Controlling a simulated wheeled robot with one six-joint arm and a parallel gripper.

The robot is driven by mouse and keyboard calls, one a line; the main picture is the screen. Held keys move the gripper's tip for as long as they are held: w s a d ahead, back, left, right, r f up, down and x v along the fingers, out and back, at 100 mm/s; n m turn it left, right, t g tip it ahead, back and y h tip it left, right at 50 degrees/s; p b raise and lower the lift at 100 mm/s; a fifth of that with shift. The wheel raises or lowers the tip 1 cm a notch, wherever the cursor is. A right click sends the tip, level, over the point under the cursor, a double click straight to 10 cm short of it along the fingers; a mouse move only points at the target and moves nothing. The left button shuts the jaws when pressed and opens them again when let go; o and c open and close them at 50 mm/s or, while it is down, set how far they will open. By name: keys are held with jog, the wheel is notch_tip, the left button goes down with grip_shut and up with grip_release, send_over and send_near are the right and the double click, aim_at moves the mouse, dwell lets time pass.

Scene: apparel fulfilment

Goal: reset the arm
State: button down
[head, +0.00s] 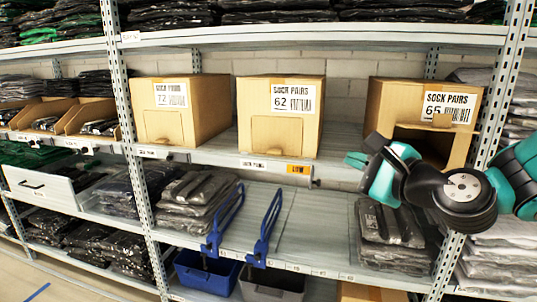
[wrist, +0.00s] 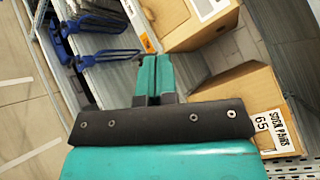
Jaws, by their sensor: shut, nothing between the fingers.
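My gripper (head: 357,160) is shut and empty, held in front of the shelf rack at the left side of the box labelled 65. In the wrist view its teal fingers (wrist: 155,78) are pressed together, with nothing between them. The arm comes in from the right and hides part of the sock box 65 (head: 388,100), whose front is open. That box also shows at the right of the wrist view (wrist: 238,100).
Sock box 62 (head: 280,135) and sock box 72 (head: 178,125) stand on the middle shelf. Blue dividers (head: 264,230) rise from the lower shelf. Folded dark clothes (head: 390,225) lie below my arm. A perforated upright (head: 498,95) stands behind the arm.

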jog(key=s+a+n+g+y+p, duration=0.1)
jog(key=s+a+n+g+p, duration=0.1)
jog(key=s+a+n+g, duration=0.65)
jog(key=s+d+n+g+h+p, duration=0.2)
jog(key=s+d+n+g, duration=0.1)
jog(key=s+n, duration=0.5)
jog(key=s+d+f+n+g+h+p, duration=0.1)
jog(key=s+d+n+g+h, duration=0.2)
jog(key=s+n, duration=0.5)
jog(key=shift+d+n+g+h+p, duration=0.3)
jog(key=shift+d+n+g+p, duration=0.05)
jog(key=shift+n+p, duration=0.1)
jog(key=shift+s, duration=0.1)
